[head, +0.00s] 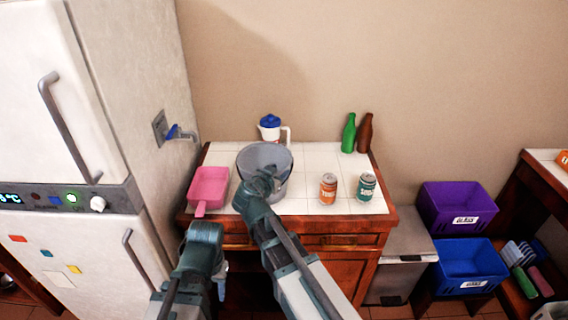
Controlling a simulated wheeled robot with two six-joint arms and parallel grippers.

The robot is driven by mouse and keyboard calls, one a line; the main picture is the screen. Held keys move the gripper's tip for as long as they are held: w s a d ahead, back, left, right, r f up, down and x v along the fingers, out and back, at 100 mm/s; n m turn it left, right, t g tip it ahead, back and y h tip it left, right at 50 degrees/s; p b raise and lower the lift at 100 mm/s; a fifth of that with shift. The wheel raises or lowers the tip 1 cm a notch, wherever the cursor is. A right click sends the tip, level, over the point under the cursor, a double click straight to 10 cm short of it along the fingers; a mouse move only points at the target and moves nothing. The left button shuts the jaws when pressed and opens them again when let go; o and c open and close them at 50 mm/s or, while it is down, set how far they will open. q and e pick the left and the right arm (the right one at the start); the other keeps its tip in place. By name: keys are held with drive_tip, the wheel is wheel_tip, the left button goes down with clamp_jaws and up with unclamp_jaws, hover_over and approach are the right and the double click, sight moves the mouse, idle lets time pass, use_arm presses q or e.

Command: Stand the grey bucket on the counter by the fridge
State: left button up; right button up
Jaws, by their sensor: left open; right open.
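The grey bucket (284,163) stands upright on the white-tiled counter (319,155) beside the fridge (84,130). Its open top faces up. My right gripper (264,181) is open at the bucket's near side, overlapping its front rim and wall in the picture. I cannot tell whether it touches the bucket. My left gripper (222,274) is open, low in front of the counter and apart from the bucket; its fingers are partly hidden by my arm.
A pink dustpan (209,185) lies left of the bucket and a blue-lidded jug (270,127) stands behind it. An orange can (328,188), a green can (366,186) and two bottles (349,133) stand to the right. Purple (457,207) and blue (467,266) bins are further right.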

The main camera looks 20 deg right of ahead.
drive_tip(key=p+v, duration=0.1)
drive_tip(key=v, duration=0.2)
drive_tip(key=shift+s+a+r, duration=0.15)
drive_tip(key=shift+s+a, duration=0.05)
drive_tip(key=shift+s, duration=0.1)
drive_tip(key=s+a+f+n+g+y, duration=0.2)
drive_tip(key=s+a+f+n+g, duration=0.1)
drive_tip(key=s, duration=0.4)
drive_tip(key=s+a+f+n+g+y, duration=0.2)
drive_tip(key=s+a+f+n+g, duration=0.2)
drive_tip(key=s, duration=0.4)
drive_tip(key=s+a+f+n+g+y, duration=0.3)
drive_tip(key=s+f+n+g, duration=0.1)
drive_tip(key=s+f, duration=0.3)
drive_tip(key=shift+s+a+n, duration=0.4)
drive_tip(key=shift+s+n, duration=0.35)
drive_tip(key=shift+n, duration=0.05)
drive_tip(key=shift+w+a, duration=0.1)
